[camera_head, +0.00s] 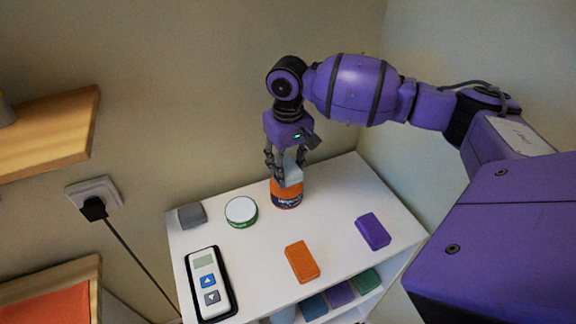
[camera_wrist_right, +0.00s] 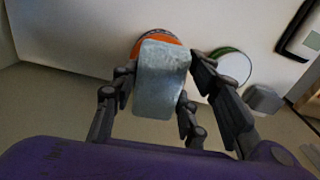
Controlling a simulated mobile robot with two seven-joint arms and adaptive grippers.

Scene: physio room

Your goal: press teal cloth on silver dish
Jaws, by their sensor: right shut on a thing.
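My right gripper (camera_head: 286,168) is shut on a pale grey-teal block-like piece (camera_head: 292,174), which may be the teal cloth. In the right wrist view the piece (camera_wrist_right: 161,82) sits between the two fingers (camera_wrist_right: 158,96). It is in front of and above an orange jar (camera_head: 287,194) with a dark label band, hiding part of its top; I cannot tell whether they touch. The jar's orange rim (camera_wrist_right: 150,40) shows behind the piece in the wrist view. I cannot make out a silver dish in either view. My left gripper is not in view.
The white shelf top (camera_head: 250,262) also holds a white-lidded green tin (camera_head: 241,212), a grey block (camera_head: 192,216), a handheld device in a black tray (camera_head: 211,284), an orange block (camera_head: 302,262) and a purple block (camera_head: 373,232). Folded coloured pieces (camera_head: 340,293) lie on the shelf below. Walls stand close behind.

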